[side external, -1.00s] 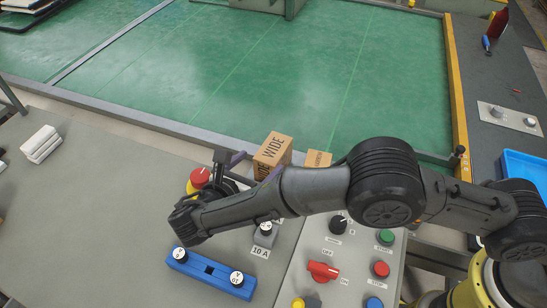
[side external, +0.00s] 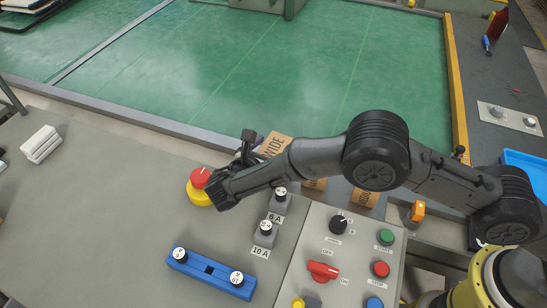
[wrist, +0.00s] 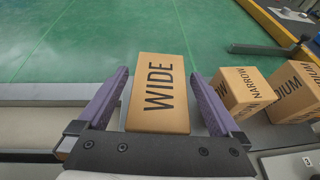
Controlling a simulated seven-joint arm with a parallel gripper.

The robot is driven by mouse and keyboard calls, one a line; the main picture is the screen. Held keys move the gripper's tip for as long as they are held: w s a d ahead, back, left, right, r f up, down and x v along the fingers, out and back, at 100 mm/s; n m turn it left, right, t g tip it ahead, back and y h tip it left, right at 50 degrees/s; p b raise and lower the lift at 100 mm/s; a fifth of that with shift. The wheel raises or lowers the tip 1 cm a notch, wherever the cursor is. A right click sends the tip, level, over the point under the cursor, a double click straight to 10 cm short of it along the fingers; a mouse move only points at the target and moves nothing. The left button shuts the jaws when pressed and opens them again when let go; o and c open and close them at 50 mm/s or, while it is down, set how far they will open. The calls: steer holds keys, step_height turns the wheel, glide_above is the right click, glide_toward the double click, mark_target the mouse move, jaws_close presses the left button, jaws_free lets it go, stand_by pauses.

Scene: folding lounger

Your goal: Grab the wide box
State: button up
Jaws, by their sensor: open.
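The wide box (wrist: 158,92) is a brown carton with "WIDE" printed on its top. In the wrist view it lies between the two purple finger pads of my gripper (wrist: 157,102). The fingers are open, with a gap visible at each side of the box. In the side view the box (side external: 276,143) stands near the back edge of the grey bench, partly hidden by my gripper (side external: 248,150) and arm. Whether the fingers reach down beside it is unclear.
A narrow box (wrist: 243,86) and a medium box (wrist: 295,90) stand close to the right of the wide box. A red and yellow emergency button (side external: 199,187) and a control panel (side external: 318,233) are nearer the camera. A green floor area (side external: 290,70) lies beyond the bench.

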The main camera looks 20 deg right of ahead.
steer(key=shift+r, duration=0.1)
steer(key=c, duration=1.5)
steer(key=shift+r, duration=0.1)
